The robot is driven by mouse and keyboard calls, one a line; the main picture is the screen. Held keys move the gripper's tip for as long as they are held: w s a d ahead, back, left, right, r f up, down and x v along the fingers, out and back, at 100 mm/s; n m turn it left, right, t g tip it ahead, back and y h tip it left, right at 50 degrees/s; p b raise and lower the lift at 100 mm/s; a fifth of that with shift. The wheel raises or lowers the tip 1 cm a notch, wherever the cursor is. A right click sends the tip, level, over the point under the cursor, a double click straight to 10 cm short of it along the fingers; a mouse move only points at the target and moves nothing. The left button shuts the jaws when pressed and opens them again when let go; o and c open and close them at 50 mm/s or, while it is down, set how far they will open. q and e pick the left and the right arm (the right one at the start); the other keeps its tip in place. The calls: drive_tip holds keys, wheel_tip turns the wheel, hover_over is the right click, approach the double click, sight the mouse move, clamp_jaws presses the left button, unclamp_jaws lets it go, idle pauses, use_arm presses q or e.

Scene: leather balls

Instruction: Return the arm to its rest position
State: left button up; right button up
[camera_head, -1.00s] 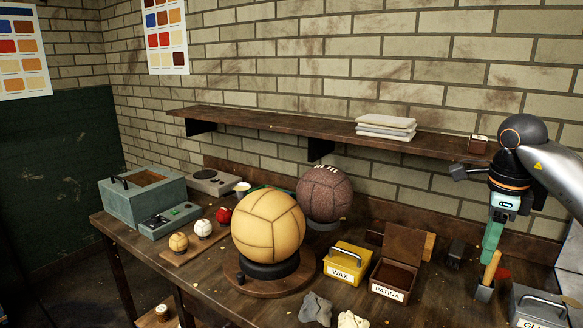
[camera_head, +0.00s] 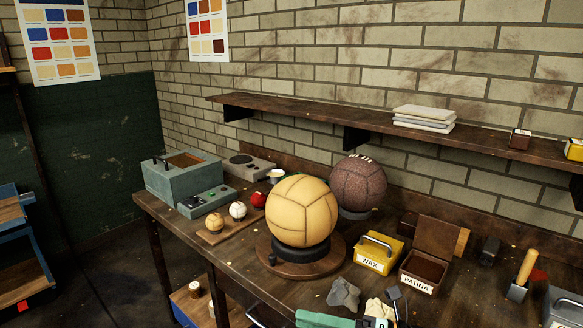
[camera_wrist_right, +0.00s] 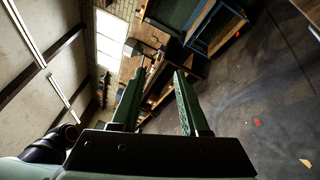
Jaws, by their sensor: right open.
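My right gripper (camera_head: 310,319) shows at the bottom edge of the head view, a green finger pointing left and low in front of the workbench. Most of it and the arm behind it are cut off by the frame. In the right wrist view the two green fingers (camera_wrist_right: 160,75) stand apart with nothing between them. Beyond them that view shows the room sideways, with the bench, a blue shelf unit (camera_wrist_right: 215,28) and the dark floor. My left gripper is not in view.
A tan ball (camera_head: 301,211) sits on a round stand on the workbench, with a brown ball (camera_head: 358,184) behind it. A yellow WAX box (camera_head: 379,254), an open PATINA box (camera_head: 423,268) and a grey cloth (camera_head: 344,294) lie to the right.

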drive_tip(key=s+d+f+m+t+h, duration=0.1)
drive_tip(key=d+f+m+t+h, duration=0.45)
drive_tip(key=m, duration=0.65)
drive_tip(key=s+d+f+m+t+h, duration=0.1)
drive_tip(key=d+f+m+t+h, duration=0.1)
drive_tip(key=f+m+t+h, duration=0.8)
drive_tip(key=s+d+f+m+g, duration=0.2)
drive_tip(key=s+f+m+g, duration=0.3)
drive_tip(key=s+f+m, duration=0.1)
drive_tip(key=s+d+f+m+g, duration=0.3)
drive_tip(key=s+f+m+g, duration=0.3)
drive_tip(key=s, duration=0.4)
wheel_tip(320, 180, down, 2)
drive_tip(key=shift+s+d+f+m, duration=0.1)
drive_tip(key=shift+s+d+m, duration=0.25)
drive_tip(key=shift+m, duration=0.35)
